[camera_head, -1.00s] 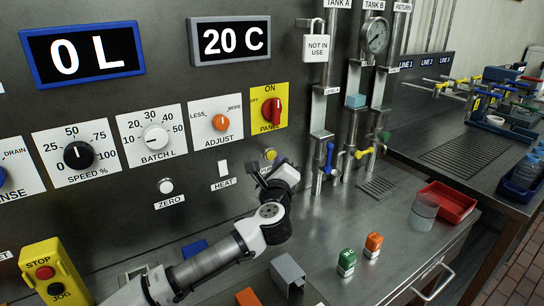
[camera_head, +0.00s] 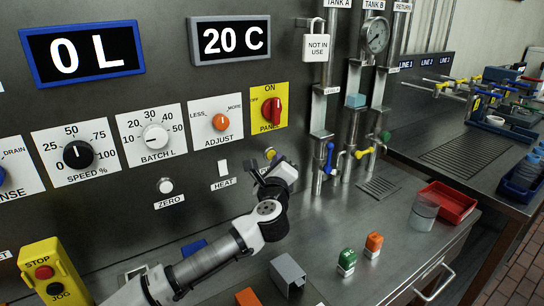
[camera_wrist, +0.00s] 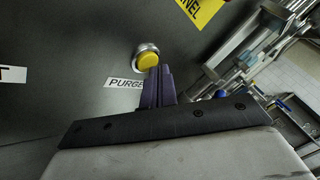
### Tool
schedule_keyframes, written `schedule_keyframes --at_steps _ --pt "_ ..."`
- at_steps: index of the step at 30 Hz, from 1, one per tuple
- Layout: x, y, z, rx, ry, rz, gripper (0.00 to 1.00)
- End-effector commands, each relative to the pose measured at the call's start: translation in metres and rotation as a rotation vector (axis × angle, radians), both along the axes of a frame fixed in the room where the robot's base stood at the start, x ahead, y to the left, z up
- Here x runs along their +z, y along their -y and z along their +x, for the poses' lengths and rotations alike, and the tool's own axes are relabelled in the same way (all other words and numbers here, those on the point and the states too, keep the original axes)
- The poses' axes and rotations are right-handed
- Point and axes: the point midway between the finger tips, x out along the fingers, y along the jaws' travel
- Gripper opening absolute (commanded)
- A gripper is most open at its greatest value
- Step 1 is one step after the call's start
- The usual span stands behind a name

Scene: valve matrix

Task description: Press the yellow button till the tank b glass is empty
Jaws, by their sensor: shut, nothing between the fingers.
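The yellow button (camera_head: 270,153) is on the grey panel below the red panel switch. In the wrist view the yellow button (camera_wrist: 149,61) sits in a silver ring above a label reading PURGE. My gripper (camera_head: 266,174) is shut and empty, just below the button. In the wrist view the closed fingertips (camera_wrist: 155,72) overlap the button's lower edge; I cannot tell whether they touch it. The TANK B label (camera_head: 373,4) is at the top of the pipes. A sight glass below it shows light blue liquid (camera_head: 355,100) near its lower part.
Green and orange blocks, a clear beaker (camera_head: 423,212) and a red tray (camera_head: 447,200) stand on the bench.

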Motion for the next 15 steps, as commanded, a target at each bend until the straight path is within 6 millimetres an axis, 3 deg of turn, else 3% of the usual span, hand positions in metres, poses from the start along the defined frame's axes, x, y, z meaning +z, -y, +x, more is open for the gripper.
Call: schedule_keyframes --at_steps 15 --pt "-0.0001 -0.0032 0.0044 0.0 0.0 0.0 0.0"
